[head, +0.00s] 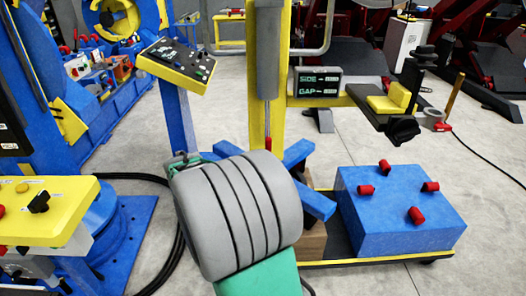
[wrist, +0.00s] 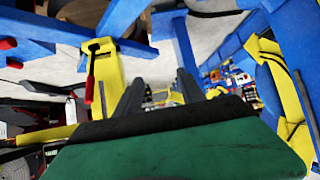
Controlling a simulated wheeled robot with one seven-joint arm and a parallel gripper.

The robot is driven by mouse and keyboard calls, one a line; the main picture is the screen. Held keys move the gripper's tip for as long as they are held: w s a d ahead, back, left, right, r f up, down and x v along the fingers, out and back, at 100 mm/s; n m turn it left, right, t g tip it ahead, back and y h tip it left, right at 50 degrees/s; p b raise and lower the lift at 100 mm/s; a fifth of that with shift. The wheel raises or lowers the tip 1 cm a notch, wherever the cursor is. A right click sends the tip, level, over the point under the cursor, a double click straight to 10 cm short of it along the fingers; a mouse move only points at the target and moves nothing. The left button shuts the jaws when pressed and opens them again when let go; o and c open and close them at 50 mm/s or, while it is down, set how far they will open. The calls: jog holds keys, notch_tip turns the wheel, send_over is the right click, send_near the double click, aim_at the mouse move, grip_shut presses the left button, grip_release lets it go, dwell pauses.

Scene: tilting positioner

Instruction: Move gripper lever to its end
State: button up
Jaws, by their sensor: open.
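I cannot tell for sure which part is the gripper lever; no readable label names it. In the head view, a tilted yellow-edged console (head: 178,62) on a blue post carries several small dark controls. A yellow box (head: 62,205) at the lower left carries a black knob (head: 39,202). In the wrist view, a thin red-handled lever (wrist: 90,80) stands against a yellow plate left of my gripper. My gripper (wrist: 158,80) shows there as two dark fingers, apart with nothing between them. In the head view my grey and green arm hides the gripper.
A blue block with red knobs (head: 400,215) sits on a low yellow-edged platform at the right. A yellow column (head: 281,60) with a "SIDE/GAP" display (head: 318,83) stands in the middle. A black cable (head: 150,178) lies on the floor. Open floor (head: 480,170) shows at the right.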

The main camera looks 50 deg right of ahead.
jog(key=d+f+m+h+b, duration=0.1)
jog(key=d+f+m+h, duration=0.15)
jog(key=d, duration=0.75)
jog(key=d+f+m+h+b, duration=0.1)
jog(key=d+f+h, duration=0.25)
jog(key=d, duration=0.65)
jog(key=t+h, duration=0.1)
jog(key=h, duration=0.2)
send_near(268, 145)
jog(key=w+d+f, duration=0.2)
jog(key=d, duration=0.2)
jog(key=shift+m, duration=0.45)
jog(key=x, duration=0.7)
jog(key=shift+w+a+r, duration=0.1)
jog(key=shift+r, duration=0.2)
jog(key=shift+w+d, duration=0.2)
jog(key=shift+d, duration=0.1)
grip_shut()
